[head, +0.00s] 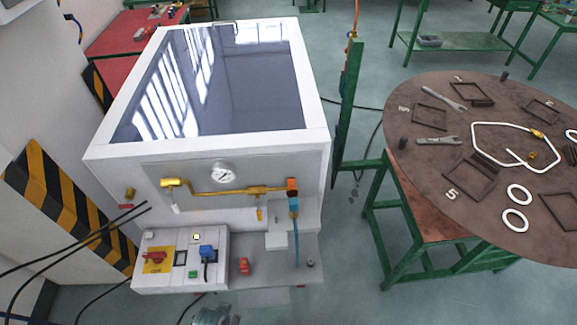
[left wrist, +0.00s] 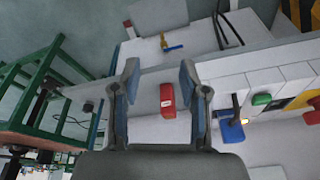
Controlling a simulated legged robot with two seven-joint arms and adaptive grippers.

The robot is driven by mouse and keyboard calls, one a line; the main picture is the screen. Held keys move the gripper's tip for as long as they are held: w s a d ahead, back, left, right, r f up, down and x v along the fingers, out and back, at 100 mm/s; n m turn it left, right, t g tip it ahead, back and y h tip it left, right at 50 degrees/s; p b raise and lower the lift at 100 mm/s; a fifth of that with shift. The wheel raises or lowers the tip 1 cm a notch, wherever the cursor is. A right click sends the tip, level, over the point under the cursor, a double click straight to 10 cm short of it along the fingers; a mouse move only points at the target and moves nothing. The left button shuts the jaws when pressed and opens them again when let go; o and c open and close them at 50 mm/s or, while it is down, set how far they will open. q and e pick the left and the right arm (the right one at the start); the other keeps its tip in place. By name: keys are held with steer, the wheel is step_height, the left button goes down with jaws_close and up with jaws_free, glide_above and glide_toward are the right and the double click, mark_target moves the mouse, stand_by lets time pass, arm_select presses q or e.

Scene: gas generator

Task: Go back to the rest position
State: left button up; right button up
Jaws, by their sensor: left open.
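My left gripper (left wrist: 160,78) is open in the left wrist view, its two fingers apart. A small red block-shaped part (left wrist: 168,99) of the generator shows between the fingers, with no visible grip on it; it also shows in the head view (head: 244,266). The white gas generator (head: 95,151) has a glossy dark top, a pressure gauge (head: 222,173) and a brass pipe (head: 235,190). Its control box (head: 150,284) carries a red knob (head: 152,257) on a yellow plate and a blue switch (head: 207,251). My right gripper is in neither view.
A round brown table (head: 425,185) on a green frame stands at the right, with wrenches, white rings and a bent white tube. A green post (head: 349,100) stands beside the generator. Black cables (head: 75,245) cross at the left. Floor shows between generator and table.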

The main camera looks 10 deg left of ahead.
arm_select(q)
step_height(320, 180, down, 16)
steer(key=s+a, duration=0.1)
steer(key=s+a+f+g, duration=0.1)
steer(key=s+f, duration=0.6)
steer(key=f, duration=0.2)
steer(key=s+a+f, duration=0.1)
steer(key=s+f, duration=0.6)
steer(key=f, duration=0.2)
steer(key=shift+a+f+g, duration=0.25)
steer(key=shift+a+g, duration=0.1)
steer(key=shift+g, duration=0.05)
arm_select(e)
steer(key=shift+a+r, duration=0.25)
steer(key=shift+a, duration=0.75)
arm_select(q)
steer(key=shift+s+d, duration=0.1)
steer(key=shift+d, duration=0.05)
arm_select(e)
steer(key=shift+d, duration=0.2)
arm_select(q)
steer(key=shift+d+r, duration=0.2)
steer(key=shift+d, duration=0.05)
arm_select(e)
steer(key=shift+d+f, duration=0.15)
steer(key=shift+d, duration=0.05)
